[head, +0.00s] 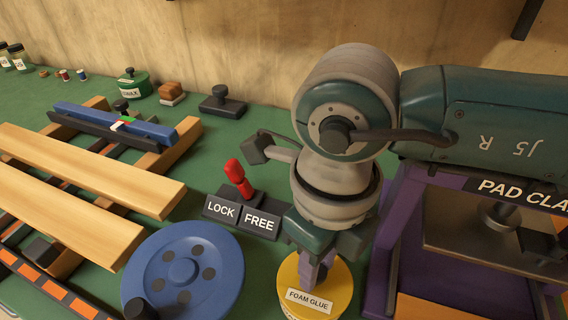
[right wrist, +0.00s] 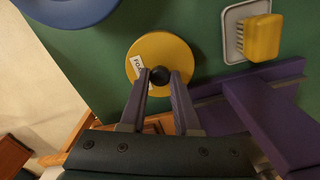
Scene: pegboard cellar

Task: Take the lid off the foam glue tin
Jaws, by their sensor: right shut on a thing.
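The foam glue tin's round yellow lid (head: 338,291) is at the bottom centre of the head view, with a white FOAM GLUE label on it. It also shows in the right wrist view as a yellow disc (right wrist: 176,50). In the head view the right gripper (head: 320,272) comes down over the lid from above. The tin's body is mostly hidden, and I cannot tell whether there is a gap under the lid. My left gripper is not in view.
A purple PAD CLAMP frame (head: 385,240) stands close right of the tin. A blue wheel (head: 221,262) lies to its left, and a LOCK/FREE block with a red lever (head: 240,177) behind. A yellow brush (right wrist: 263,38) shows in the wrist view.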

